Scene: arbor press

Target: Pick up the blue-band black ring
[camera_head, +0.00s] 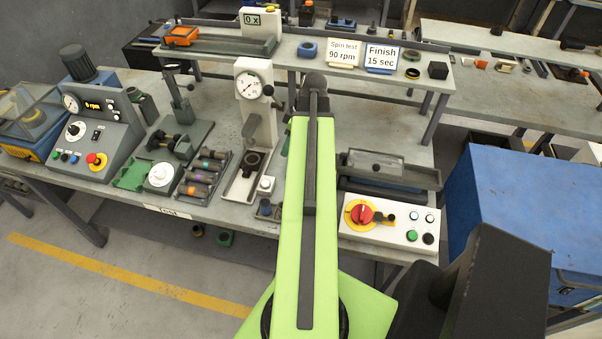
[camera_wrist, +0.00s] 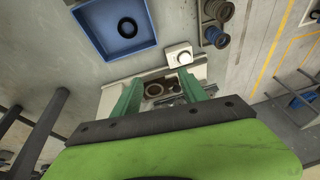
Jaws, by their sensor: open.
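In the wrist view, my gripper (camera_wrist: 158,92) is open and empty, with its two green fingers apart above the arbor press base. A dark ring-shaped part (camera_wrist: 153,90) shows on the base between and beyond the fingers. A black ring (camera_wrist: 127,27) lies in a blue tray (camera_wrist: 96,40) at the top. In the head view my arm hides the gripper and the tray.
The white press (camera_head: 253,120) with its dial stands left of my arm. A control box with a red knob (camera_head: 388,222) is at the right. Dark rings (camera_head: 413,55) lie on the rear shelf.

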